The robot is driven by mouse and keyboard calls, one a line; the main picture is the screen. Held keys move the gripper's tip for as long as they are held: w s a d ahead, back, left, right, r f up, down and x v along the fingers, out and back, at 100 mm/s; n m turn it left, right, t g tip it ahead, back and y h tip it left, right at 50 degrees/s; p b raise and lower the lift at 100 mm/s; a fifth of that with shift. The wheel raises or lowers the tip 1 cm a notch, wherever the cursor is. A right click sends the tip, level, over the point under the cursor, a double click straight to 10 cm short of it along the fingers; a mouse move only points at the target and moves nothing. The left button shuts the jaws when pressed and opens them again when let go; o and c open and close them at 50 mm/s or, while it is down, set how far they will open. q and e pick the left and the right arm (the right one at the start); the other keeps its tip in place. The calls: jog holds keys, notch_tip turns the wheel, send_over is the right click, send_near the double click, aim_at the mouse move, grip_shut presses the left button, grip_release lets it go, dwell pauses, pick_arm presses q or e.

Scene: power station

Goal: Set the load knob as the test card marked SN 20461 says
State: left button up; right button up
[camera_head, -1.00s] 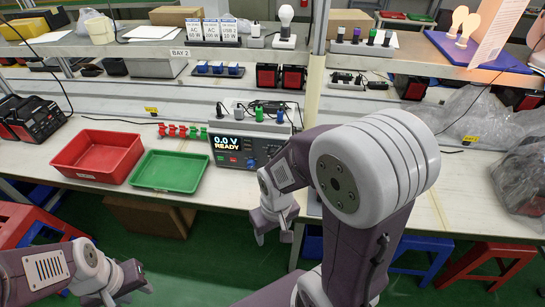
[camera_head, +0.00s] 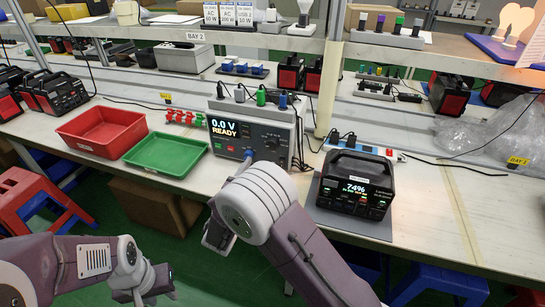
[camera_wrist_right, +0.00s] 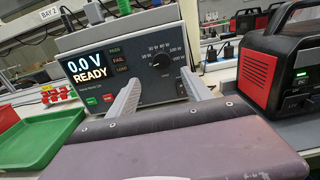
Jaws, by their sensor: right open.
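The load tester (camera_head: 252,122) stands on the bench with its display reading 0.0 V READY. Its dark load knob (camera_wrist_right: 160,60) shows in the right wrist view, ringed by watt labels from 10 W to 200 W; its pointer is too small to read surely. My right gripper (camera_wrist_right: 158,78) is open, its two fingers spread below the knob and apart from it. My left gripper (camera_head: 155,286) looks open and empty, low in front of the bench.
A black power station (camera_head: 353,186) showing 74% stands on a grey mat right of the tester. A red tray (camera_head: 78,144) and a green tray (camera_head: 139,163) lie to the left. A blue cable (camera_head: 240,168) meets the tester's lower front.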

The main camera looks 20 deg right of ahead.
aim_at(271, 146)
jog(key=x, duration=0.9)
jog(key=shift+d, duration=0.3)
grip_shut()
jog(key=shift+f+m+b, duration=0.15)
jog(key=shift+m+b, duration=0.25)
jog(key=shift+b, duration=0.65)
jog(key=m+b, duration=0.3)
jog(key=b, duration=0.2)
jog(key=m+b, duration=0.3)
jog(key=b, duration=0.2)
jog(key=m+b, duration=0.3)
jog(key=b, duration=0.2)
jog(key=shift+a+f+m, duration=0.1)
jog(key=shift+f+m, duration=0.15)
jog(key=shift+m, duration=0.05)
jog(key=m+b, duration=0.5)
jog(key=b, duration=0.2)
jog(key=m+b, duration=0.4)
jog(key=b, duration=0.3)
jog(key=shift+r+m, duration=0.25)
jog(key=shift+m, duration=0.15)
jog(key=shift+r+m+b, duration=0.15)
jog(key=shift+m+b, duration=0.65)
jog(key=shift+m, duration=0.1)
jog(key=shift+r+m+b, duration=0.15)
jog(key=shift+m+b, duration=0.6)
jog(key=shift+m, duration=0.15)
